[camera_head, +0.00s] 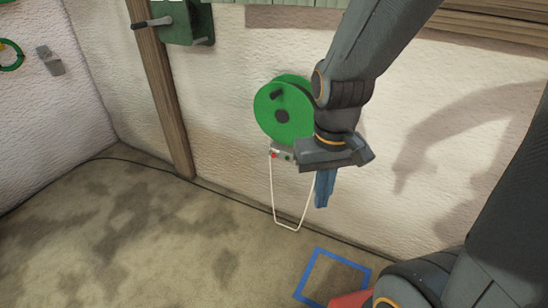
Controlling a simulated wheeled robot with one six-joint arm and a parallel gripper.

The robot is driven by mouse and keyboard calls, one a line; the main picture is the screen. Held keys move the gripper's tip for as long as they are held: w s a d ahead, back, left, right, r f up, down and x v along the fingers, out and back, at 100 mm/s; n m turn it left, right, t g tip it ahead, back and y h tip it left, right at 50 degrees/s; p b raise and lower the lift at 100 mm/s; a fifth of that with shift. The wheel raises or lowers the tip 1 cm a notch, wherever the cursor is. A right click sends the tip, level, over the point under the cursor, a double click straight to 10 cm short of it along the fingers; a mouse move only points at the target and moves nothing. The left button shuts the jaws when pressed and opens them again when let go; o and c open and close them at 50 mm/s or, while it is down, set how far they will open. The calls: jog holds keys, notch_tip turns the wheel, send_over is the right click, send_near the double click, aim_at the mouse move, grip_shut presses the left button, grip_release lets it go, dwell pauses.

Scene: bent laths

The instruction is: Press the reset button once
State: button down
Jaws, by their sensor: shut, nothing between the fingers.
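A small panel (282,154) sits under a green reel (278,118) on the wall. A red button (274,155) shows at the panel's left and a small dark green spot (289,157) to its right. Which of these is the reset button I cannot tell, as any label is too small to read. My gripper (322,205) has blue fingers that are shut, with nothing between them. It points down, to the right of and lower than the panel in the picture, and looks apart from it. My wrist hides the reel's right edge and perhaps part of the panel.
A white loop (287,229) hangs below the panel. A wooden post (165,95) and a green box with a crank (185,22) stand to the left. A black cable (225,193) runs along the wall's foot. A blue square outline (307,276) marks the floor. Open floor lies left.

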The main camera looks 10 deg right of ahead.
aim_at(274, 155)
jog(key=shift+w, duration=0.1)
dwell(0.8)
jog(key=w+a+f+m+t+b, duration=0.15)
jog(key=w+f+t+b, duration=0.35)
jog(key=w, duration=0.6)
jog(key=w+a+f+m+t+b, duration=0.1)
jog(key=w+f+m+t+b, duration=0.15)
jog(key=w+f, duration=0.7)
jog(key=w+a+f+m+t+b, duration=0.25)
jog(key=w+f+b, duration=0.2)
jog(key=w, duration=0.85)
jog(key=w+a+f+m+t+b, duration=0.1)
jog(key=w+f+m+t+b, duration=0.1)
jog(key=f+t+b, duration=0.3)
jog(key=w+a+f+m+t+y+b, duration=0.1)
jog(key=w+a+f+m+t+b, duration=0.1)
jog(key=w+f+t+b, duration=0.2)
notch_tip(274, 155, down, 2)
jog(key=shift+w+f+t+b, duration=0.15)
jog(key=shift+t+b, duration=0.25)
jog(key=shift+t, duration=0.4)
jog(key=w+d+b, duration=0.2)
jog(key=w+d, duration=0.3)
jog(key=w, duration=0.2)
jog(key=shift+d+b, duration=0.35)
jog(key=shift+b, duration=0.05)
jog(key=shift+d, duration=0.15)
